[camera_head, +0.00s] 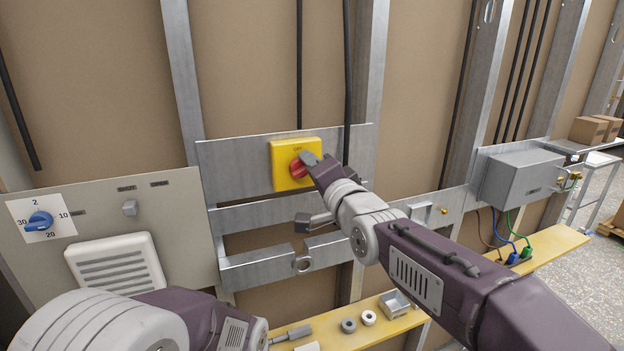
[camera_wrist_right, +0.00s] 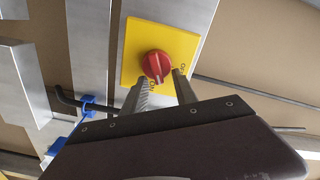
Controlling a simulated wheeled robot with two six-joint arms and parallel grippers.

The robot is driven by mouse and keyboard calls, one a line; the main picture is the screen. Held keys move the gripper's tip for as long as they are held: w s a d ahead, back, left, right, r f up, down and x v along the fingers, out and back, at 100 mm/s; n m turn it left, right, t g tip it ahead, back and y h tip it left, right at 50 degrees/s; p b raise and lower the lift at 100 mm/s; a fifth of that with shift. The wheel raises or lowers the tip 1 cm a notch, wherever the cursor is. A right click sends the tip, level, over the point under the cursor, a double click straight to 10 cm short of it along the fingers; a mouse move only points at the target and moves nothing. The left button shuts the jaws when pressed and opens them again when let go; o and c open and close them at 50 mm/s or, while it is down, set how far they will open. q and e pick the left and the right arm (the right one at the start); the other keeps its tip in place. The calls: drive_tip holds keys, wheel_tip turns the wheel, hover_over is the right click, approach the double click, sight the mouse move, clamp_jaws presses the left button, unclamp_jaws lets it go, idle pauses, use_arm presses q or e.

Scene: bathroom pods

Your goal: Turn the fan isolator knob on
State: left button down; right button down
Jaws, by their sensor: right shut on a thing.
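The yellow fan isolator plate (camera_head: 283,155) is mounted on a metal panel on the wall, with a red knob (camera_head: 298,168) at its middle. A small label shows at the plate's top edge. My right gripper (camera_head: 309,163) reaches in from the right and is shut on the knob. In the right wrist view, the red knob (camera_wrist_right: 156,64) sits on the yellow plate (camera_wrist_right: 133,50), with the two fingers of my right gripper (camera_wrist_right: 162,88) at its near side. I cannot tell the knob's exact setting.
A blue dial (camera_head: 39,221) and a white vent (camera_head: 117,264) are on the grey panel at left. A grey box (camera_head: 522,178) is on the wall at right. A yellow shelf (camera_head: 545,246) carries wires; small parts lie along its lower left stretch. Dark cables run above the isolator.

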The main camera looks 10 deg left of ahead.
drive_tip(key=shift+w+f+m+b, duration=0.1)
drive_tip(key=shift+f+m+b, duration=0.25)
drive_tip(key=shift+m, duration=0.45)
drive_tip(key=shift+s+f+m+b, duration=0.1)
drive_tip(key=shift+m+b, duration=0.3)
drive_tip(key=shift+m, duration=0.4)
drive_tip(key=shift+w+f+m+b, duration=0.1)
drive_tip(key=shift+f+m+b, duration=0.25)
drive_tip(key=shift+m, duration=0.45)
drive_tip(key=shift+r+m, duration=0.1)
drive_tip(key=shift+m, duration=0.2)
drive_tip(key=c, duration=1)
unclamp_jaws()
drive_tip(key=shift+o, duration=0.2)
drive_tip(key=shift+a+r, duration=0.1)
